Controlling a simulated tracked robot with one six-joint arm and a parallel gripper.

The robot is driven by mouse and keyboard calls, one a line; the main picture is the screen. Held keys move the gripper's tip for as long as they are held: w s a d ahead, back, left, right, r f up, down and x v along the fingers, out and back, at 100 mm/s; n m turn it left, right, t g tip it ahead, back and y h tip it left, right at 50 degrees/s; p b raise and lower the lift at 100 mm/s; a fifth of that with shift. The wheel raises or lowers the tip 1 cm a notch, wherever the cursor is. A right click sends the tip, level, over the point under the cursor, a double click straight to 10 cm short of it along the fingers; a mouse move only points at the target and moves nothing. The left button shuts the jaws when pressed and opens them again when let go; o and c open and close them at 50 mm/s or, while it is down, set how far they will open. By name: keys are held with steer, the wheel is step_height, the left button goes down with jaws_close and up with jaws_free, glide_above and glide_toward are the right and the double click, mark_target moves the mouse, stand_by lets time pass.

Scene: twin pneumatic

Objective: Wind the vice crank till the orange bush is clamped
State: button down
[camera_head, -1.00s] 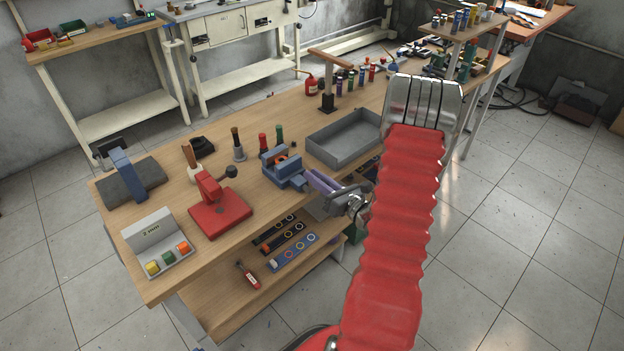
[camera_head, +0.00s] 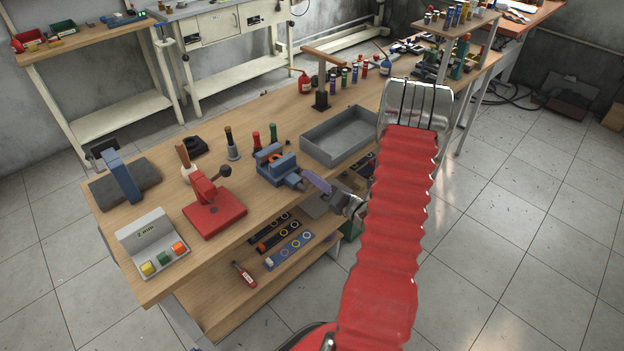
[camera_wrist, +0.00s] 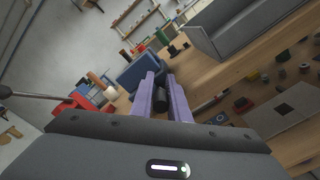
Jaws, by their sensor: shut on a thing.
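The blue vice (camera_head: 272,172) stands on the workbench near its front edge, with the orange bush (camera_head: 269,156) seen small between its jaws. I cannot tell whether the jaws touch the bush. My gripper (camera_head: 305,178) reaches in from the right at the vice's front end. In the wrist view its purple fingers (camera_wrist: 161,84) are shut on the dark crank handle (camera_wrist: 160,103), and the blue vice body (camera_wrist: 138,72) lies just beyond. The rest of the crank is mostly hidden by the fingers in the head view.
A grey tray (camera_head: 312,150) stands right of the vice. A red press (camera_head: 212,213) is to the left, with a sorting stand (camera_head: 138,243) in front of it. Red and green-handled tools stand behind the vice. A lower shelf (camera_head: 222,303) holds striped panels.

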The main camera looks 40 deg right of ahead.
steer(key=shift+a+f, duration=0.15)
steer(key=shift+f, duration=0.05)
steer(key=c, duration=2)
jaws_free()
steer(key=shift+o, duration=1.3)
steer(key=shift+r, duration=0.1)
steer(key=shift+s, duration=0.15)
steer(key=s, duration=1.3)
steer(key=shift+s+d, duration=0.3)
